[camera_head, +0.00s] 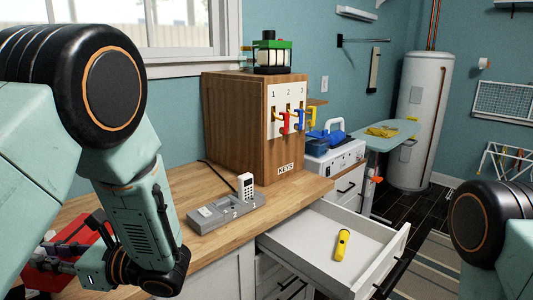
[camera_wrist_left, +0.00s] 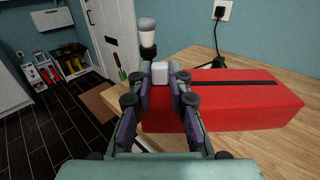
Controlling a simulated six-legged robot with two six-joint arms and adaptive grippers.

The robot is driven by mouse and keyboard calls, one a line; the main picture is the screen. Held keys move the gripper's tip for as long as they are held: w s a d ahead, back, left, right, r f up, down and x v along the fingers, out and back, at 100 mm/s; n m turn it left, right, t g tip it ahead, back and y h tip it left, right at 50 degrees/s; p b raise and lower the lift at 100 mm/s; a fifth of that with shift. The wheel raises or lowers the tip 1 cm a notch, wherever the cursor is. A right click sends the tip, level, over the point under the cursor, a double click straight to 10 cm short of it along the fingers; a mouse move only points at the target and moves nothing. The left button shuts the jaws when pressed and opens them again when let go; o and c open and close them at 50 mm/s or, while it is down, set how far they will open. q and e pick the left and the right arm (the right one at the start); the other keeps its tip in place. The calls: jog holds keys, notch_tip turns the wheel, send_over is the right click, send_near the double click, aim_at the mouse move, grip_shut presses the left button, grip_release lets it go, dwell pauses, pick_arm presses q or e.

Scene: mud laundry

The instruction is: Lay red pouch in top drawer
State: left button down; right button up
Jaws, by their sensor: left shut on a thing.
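The red pouch (camera_wrist_left: 245,98) is long and box-like with a black strip along its top. It lies over the wooden counter in the left wrist view. In the head view its red body (camera_head: 85,228) shows at the lower left, partly hidden by my left arm. My left gripper (camera_wrist_left: 163,90) is shut on the pouch's near-left end; in the head view the gripper (camera_head: 62,250) is partly covered by my arm. The top drawer (camera_head: 310,240) is pulled open below the counter, to the right of the gripper. My right gripper is out of view.
A yellow flashlight (camera_head: 342,244) lies in the drawer. A grey device with a white handset (camera_head: 245,187) sits on the counter (camera_head: 190,185) between pouch and drawer. A wooden key cabinet (camera_head: 240,125) stands behind. A white-tipped object (camera_wrist_left: 147,35) stands beyond the pouch.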

pick_arm(q)
jog(key=s+d+f+n+g+h+b, duration=0.1)
jog(key=s+d+f+n+g+h, duration=0.35)
jog(key=s+g, duration=0.3)
jog(key=s+d+f+n+g+h, duration=0.3)
jog(key=s+f+n+g, duration=0.1)
jog(key=s+n+g, duration=0.3)
jog(key=s+d+f+n+h+b, duration=0.1)
jog(key=s+d+f+n+h, duration=0.1)
jog(key=d+n+h, duration=0.55)
jog(key=s+d+f+n+h+b, duration=0.15)
jog(key=d+n+h, duration=0.25)
jog(key=d+h, duration=0.65)
jog(key=w+d+n+t+h+b, duration=0.3)
jog(key=w+d+n+t+h, duration=0.3)
jog(key=w+n+t+h, duration=0.65)
jog(key=w+a+f+n+t+y+b, duration=0.3)
jog(key=w+a+f+n+t+y, duration=0.2)
jog(key=t, duration=0.8)
notch_tip(320, 180, down, 2)
jog(key=shift+w+a+f+n, duration=0.25)
jog(key=shift+w+a+n, duration=0.25)
jog(key=shift+a+n, duration=0.7)
